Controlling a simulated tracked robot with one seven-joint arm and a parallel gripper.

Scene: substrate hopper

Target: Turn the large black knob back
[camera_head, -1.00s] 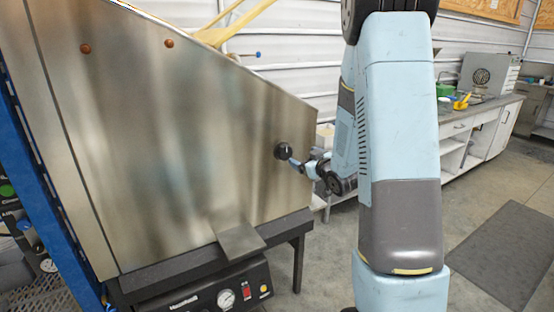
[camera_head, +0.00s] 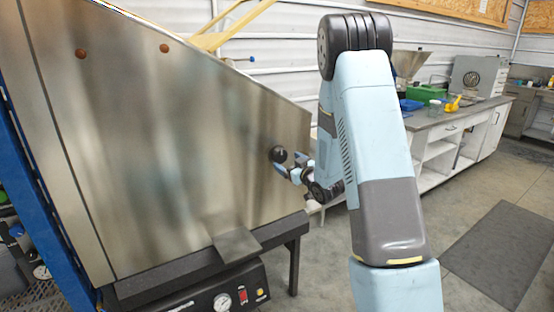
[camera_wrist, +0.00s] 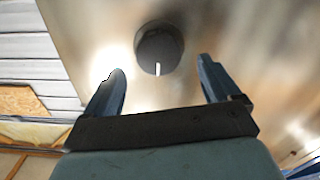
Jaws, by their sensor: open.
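The large black knob (camera_head: 278,154) is on the steel side panel of the hopper (camera_head: 150,150), near its right edge. In the wrist view the round knob (camera_wrist: 159,48) has a short white mark at its lower edge. My gripper (camera_head: 288,170) is close to the knob in the head view. In the wrist view my gripper (camera_wrist: 163,82) is open, with one blue finger on each side. The knob shows just beyond the fingertips, between their lines. The fingers look apart from it and hold nothing.
A narrow metal chute (camera_head: 237,245) juts from the panel's lower edge. Below it is a black control box (camera_head: 215,292) with a gauge and buttons. A blue frame (camera_head: 45,215) stands at the left. A workbench (camera_head: 450,122) lines the right wall, with open floor before it.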

